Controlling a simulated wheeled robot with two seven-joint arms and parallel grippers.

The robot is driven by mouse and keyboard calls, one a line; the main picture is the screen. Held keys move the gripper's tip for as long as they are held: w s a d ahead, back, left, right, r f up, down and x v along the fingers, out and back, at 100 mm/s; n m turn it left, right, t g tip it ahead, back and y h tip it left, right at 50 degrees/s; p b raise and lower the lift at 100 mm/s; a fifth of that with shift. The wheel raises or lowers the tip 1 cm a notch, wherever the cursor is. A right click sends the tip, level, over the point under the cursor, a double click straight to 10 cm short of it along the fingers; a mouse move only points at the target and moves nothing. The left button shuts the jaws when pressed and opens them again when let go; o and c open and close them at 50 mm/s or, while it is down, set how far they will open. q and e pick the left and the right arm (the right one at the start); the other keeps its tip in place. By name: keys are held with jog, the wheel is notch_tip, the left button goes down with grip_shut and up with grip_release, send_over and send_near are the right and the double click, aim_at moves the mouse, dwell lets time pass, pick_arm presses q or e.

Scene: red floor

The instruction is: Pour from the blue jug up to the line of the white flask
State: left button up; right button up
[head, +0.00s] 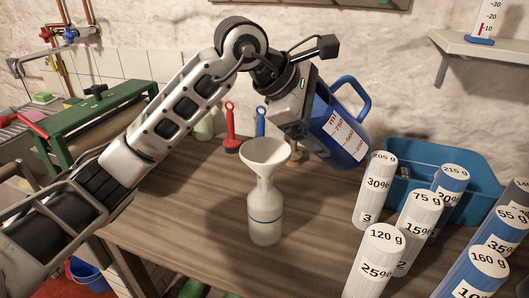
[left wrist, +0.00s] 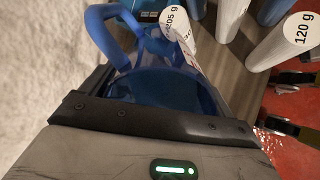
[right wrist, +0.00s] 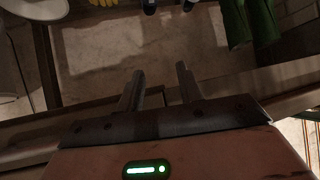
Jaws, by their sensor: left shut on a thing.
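The blue jug (head: 335,135) is at upper centre in the head view, tilted, with its handle at the upper right and a white ml scale on its side. My left gripper (head: 304,122) is shut on it and holds it above the table, right of the funnel. The jug also fills the top of the left wrist view (left wrist: 165,85); its liquid level is unclear. The white flask (head: 265,232) stands upright on the table with a blue line around its body. A white funnel (head: 265,152) sits in its neck. My right gripper (right wrist: 160,88) is open and empty.
Several labelled cylinders, including a 120 g one (head: 377,262), crowd the right side. A blue bin (head: 470,155) stands behind them. A red tool (head: 231,130) and a blue one (head: 260,122) are at the back. The wooden table (head: 180,215) is clear left of the flask.

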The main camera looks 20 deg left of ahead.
pick_arm(q)
jog(key=shift+r+h+b, duration=0.3)
jog(key=shift+r+b, duration=0.05)
jog(key=shift+b, duration=0.05)
pick_arm(e)
jog(key=shift+a+f, duration=0.1)
jog(key=shift+f, duration=0.25)
pick_arm(q)
jog(key=shift+s+r+t+b, duration=0.1)
jog(key=shift+r+t+b, duration=0.05)
jog(key=shift+t+b, duration=0.2)
pick_arm(e)
jog(key=shift+w+a, duration=0.15)
pick_arm(q)
jog(key=shift+a+r+t+h+b, duration=0.15)
jog(key=shift+r+t+h+b, duration=0.1)
jog(key=shift+h+b, duration=0.3)
pick_arm(e)
jog(key=shift+a+f, duration=0.2)
jog(key=shift+f, duration=0.2)
jog(key=shift+r, duration=0.1)
jog(key=shift+a+r, duration=0.1)
pick_arm(q)
jog(key=shift+s+r+b, duration=0.1)
jog(key=shift+b, duration=0.4)
pick_arm(e)
jog(key=shift+f, duration=0.25)
